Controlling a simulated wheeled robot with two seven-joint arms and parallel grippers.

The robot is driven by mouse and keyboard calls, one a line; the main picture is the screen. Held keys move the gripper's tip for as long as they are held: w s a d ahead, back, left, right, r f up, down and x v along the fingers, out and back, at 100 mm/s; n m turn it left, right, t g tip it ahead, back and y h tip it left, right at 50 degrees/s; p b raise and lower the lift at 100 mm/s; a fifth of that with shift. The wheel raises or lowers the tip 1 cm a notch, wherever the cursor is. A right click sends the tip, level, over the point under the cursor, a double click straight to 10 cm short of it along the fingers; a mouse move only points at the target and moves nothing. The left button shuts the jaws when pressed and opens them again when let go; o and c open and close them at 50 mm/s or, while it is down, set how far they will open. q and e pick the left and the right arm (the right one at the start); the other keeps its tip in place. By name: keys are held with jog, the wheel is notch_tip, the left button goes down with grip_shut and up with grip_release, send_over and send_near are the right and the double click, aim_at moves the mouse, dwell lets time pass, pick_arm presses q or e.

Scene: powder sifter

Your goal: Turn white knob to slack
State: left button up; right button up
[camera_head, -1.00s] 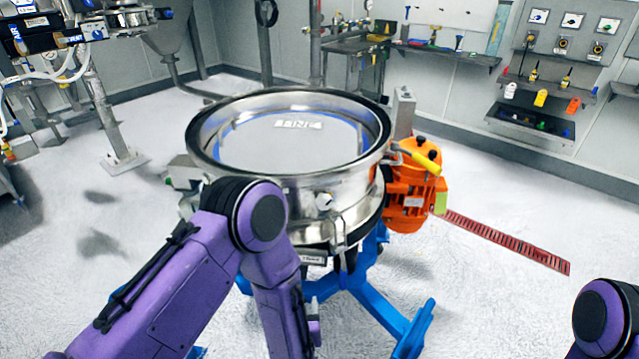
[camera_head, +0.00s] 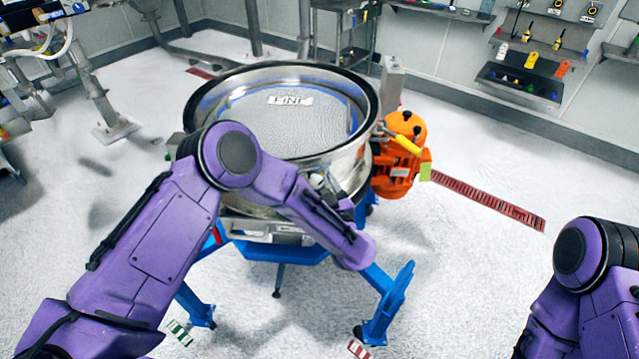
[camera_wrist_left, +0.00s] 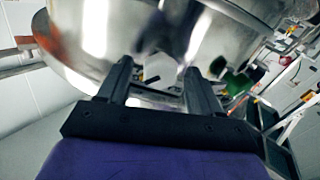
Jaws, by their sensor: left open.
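The steel sifter (camera_head: 345,165) stands at the centre of the head view, with a mesh screen and a label inside its rim. My left gripper (camera_head: 338,196) is at its front wall, partly hidden behind my own purple arm. In the left wrist view the left gripper (camera_wrist_left: 158,78) is open, its two fingers pointing at the steel wall. A blurred pale shape, likely the white knob (camera_wrist_left: 160,66), shows between the fingertips. I cannot tell whether the fingers touch it. In the head view the knob is not clear. My right gripper is out of view; only its arm shows.
An orange motor (camera_head: 398,172) with a yellow handle (camera_head: 405,144) sits at the sifter's right side. Blue legs (camera_head: 388,300) spread below. A red floor grating (camera_head: 490,200) runs to the right. Shelves with tools line the back wall. The floor at right is mostly clear.

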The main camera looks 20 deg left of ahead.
pick_arm(q)
jog(key=c, duration=1.1)
jog(key=shift+o, duration=0.2)
jog(key=shift+f+n, duration=0.1)
jog(key=shift+n, duration=0.2)
jog(key=n+b, duration=0.3)
jog(key=n, duration=0.1)
jog(key=shift+f, duration=0.1)
jog(key=n+b, duration=0.3)
jog(key=n, duration=0.2)
jog(key=n+b, duration=0.3)
jog(key=n, duration=0.1)
jog(key=shift+b, duration=0.4)
jog(key=shift+n+b, duration=1.6)
jog(key=shift+n, duration=0.6)
